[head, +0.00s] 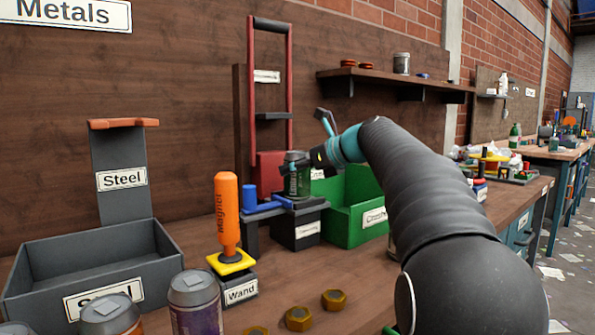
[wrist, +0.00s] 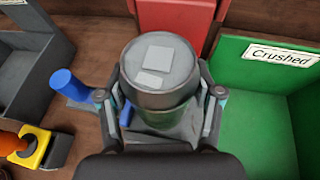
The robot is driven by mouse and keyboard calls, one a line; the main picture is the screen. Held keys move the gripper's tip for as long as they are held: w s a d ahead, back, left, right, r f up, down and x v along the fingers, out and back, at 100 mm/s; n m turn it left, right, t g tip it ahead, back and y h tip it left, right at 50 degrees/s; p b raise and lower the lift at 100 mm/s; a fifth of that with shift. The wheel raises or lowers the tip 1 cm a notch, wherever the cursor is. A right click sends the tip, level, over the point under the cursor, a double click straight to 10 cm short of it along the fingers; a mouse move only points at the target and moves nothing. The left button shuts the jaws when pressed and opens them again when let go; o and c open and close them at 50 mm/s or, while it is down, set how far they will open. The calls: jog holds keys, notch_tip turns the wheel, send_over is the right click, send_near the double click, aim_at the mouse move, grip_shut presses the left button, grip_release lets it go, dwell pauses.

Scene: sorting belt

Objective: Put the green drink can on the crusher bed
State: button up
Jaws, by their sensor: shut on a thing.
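The green drink can (head: 297,181) is upright with a grey top, and it also shows in the wrist view (wrist: 160,68). My gripper (head: 308,166) is shut on the can, with a finger on each side of it in the wrist view (wrist: 162,108). The can is over the crusher bed (head: 314,205), a dark block in front of the red press. The can's base is very near the bed; I cannot tell whether they touch. The can hides part of the bed in the wrist view.
The red crusher frame (head: 289,85) stands behind the can. A green Crushed bin (head: 370,215) is at its right. A blue bar (head: 262,206), an orange magnet wand (head: 227,205) and a grey Steel bin (head: 150,245) are at its left. Other cans (head: 195,310) stand in front.

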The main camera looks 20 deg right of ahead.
jog(key=o, duration=0.8)
jog(key=shift+s+d+r, duration=0.1)
jog(key=shift+r, duration=0.1)
jog(key=v, duration=1.1)
jog(key=shift+s+d+p, duration=0.15)
jog(key=shift+s+p, duration=0.2)
